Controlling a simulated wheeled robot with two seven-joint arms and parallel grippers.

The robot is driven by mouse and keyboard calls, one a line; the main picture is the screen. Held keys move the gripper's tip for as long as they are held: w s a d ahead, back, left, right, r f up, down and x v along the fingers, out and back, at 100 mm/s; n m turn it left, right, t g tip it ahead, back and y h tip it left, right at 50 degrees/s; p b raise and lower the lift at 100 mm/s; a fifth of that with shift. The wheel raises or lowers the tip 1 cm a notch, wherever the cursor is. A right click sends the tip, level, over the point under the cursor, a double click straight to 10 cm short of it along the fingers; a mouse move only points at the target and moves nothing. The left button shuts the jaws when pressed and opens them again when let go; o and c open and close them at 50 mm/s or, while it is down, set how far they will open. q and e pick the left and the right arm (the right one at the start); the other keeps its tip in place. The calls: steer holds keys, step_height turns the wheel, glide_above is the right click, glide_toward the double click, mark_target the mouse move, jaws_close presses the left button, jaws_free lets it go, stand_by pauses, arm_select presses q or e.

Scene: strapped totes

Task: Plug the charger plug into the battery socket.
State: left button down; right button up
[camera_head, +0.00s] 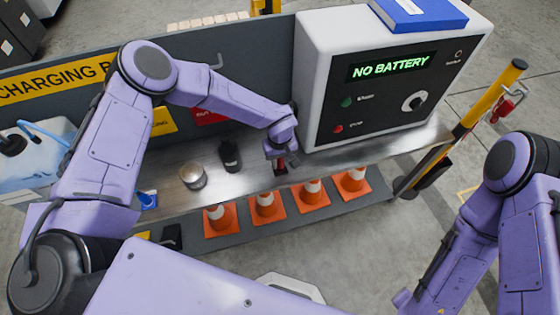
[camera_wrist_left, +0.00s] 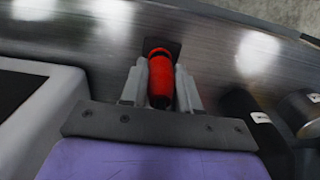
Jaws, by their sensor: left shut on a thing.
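My left gripper (camera_head: 281,158) is low over the metal bench, close to the charger's lower left corner. In the left wrist view the fingers (camera_wrist_left: 160,90) are shut around a red, rounded body, apparently the charger plug (camera_wrist_left: 160,75). A dark square piece (camera_wrist_left: 172,45) shows at its far end, against the bench; I cannot tell whether it is part of the plug or a holder. The plug shows as a small red patch in the head view (camera_head: 281,163). The charger (camera_head: 325,60) displays "NO BATTERY". I cannot make out the battery socket. My right gripper is not visible.
A dark cylinder (camera_head: 230,155) and a round metal tin (camera_head: 193,177) stand on the bench (camera_head: 255,180) left of the gripper. Several orange cones (camera_head: 267,207) stand on the lower shelf. A yellow post (camera_head: 490,95) rises at the right. A blue binder (camera_head: 420,12) lies on the charger.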

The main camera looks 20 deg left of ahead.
arm_select(q)
steer(key=shift+r+p, duration=1.7)
steer(key=shift+r, duration=0.5)
step_height(320, 180, up, 6)
steer(key=p, duration=0.5)
steer(key=shift+r, duration=0.1)
steer(key=shift+d, duration=0.1)
